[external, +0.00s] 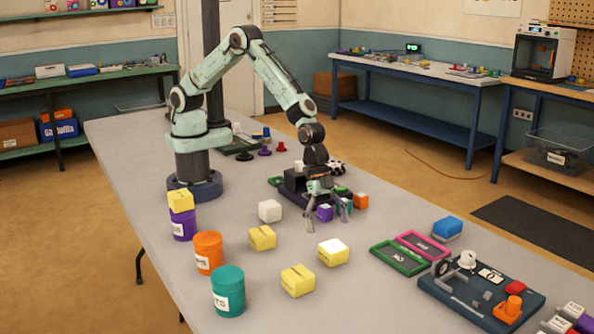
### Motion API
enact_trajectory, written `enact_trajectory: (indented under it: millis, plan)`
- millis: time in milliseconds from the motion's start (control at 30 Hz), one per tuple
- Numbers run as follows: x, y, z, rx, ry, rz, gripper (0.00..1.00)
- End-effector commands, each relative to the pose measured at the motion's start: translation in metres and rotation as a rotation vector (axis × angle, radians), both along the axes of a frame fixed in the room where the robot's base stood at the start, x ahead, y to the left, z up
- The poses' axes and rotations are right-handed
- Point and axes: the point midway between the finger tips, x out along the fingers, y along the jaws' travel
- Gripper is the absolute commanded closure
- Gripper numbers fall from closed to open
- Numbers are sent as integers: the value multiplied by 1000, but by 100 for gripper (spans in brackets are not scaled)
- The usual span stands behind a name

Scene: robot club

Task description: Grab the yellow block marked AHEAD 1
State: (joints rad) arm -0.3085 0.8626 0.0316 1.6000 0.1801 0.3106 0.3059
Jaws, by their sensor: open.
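Several yellow blocks are in the external view, and their markings are too small to read, so I cannot tell which is AHEAD 1. One yellow block (262,238) lies left of my gripper, another yellow block (298,281) lies nearer the front, and a yellow block with a whitish top (333,258) lies just in front of my gripper. One more yellow block (180,200) sits on a purple canister (184,226). My gripper (328,225) points down with fingers spread. A purple cube (325,213) shows between the fingers; I see no grasp on it.
A white cube (270,211) and an orange cube (361,201) are near my gripper. An orange canister (208,252) and a teal canister (228,291) stand at front left. Green (390,268) and pink frames and a dark parts board (455,303) occupy the right.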

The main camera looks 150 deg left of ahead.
Motion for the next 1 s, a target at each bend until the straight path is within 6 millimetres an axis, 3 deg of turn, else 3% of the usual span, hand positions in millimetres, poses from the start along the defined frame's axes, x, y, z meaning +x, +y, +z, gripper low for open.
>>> enact_trajectory:
  millis: [400, 700, 767, 933, 1000]
  plan:
    - [22, -1, -52, 1, -2, 3, 15]
    - [24, -1, -56, 1, -2, 2, 15]
    - [24, -1, -56, 1, -2, 2, 31]
    - [24, -1, -56, 1, -2, 2, 83]
    - [24, -1, -56, 1, -1, 2, 84]
